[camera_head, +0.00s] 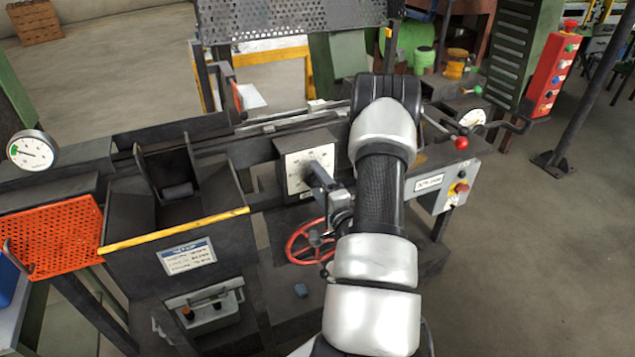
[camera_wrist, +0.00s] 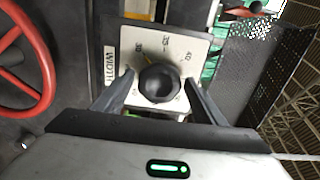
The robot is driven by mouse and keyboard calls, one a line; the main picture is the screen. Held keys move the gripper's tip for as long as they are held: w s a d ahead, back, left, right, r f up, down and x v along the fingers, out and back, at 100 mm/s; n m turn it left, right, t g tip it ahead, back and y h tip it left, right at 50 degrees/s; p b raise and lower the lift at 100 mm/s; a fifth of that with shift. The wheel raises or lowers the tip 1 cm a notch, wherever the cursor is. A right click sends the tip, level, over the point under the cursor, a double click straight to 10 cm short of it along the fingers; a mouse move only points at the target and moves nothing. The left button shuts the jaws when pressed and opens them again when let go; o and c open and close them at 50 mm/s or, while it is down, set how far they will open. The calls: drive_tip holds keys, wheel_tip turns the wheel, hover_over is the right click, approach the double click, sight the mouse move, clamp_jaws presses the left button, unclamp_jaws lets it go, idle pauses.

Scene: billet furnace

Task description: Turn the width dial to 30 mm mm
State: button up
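The width dial is a black round knob (camera_wrist: 160,83) on a white scale plate (camera_wrist: 192,47), with the numbers 30, 35 and 40 legible and a WIDTH label at the left edge. My gripper (camera_wrist: 159,78) is open, with one finger on each side of the knob. Small gaps seem to show between knob and fingers. The gripper also shows at the dial in the head view (camera_head: 318,176).
A red handwheel (camera_head: 302,243) sits just below the dial and shows at the left in the wrist view (camera_wrist: 42,60). A red-knobbed lever (camera_head: 461,143) and a grey control box (camera_head: 447,186) are right of my arm. A yellow-edged bin (camera_head: 178,231) stands left.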

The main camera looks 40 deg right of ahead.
drive_tip(key=shift+o, duration=0.2)
drive_tip(key=b+v, duration=0.1)
drive_tip(key=v, duration=1.6)
drive_tip(key=shift+s+a+b, duration=0.15)
drive_tip(key=shift+s+b, duration=0.05)
drive_tip(key=shift+b, duration=0.2)
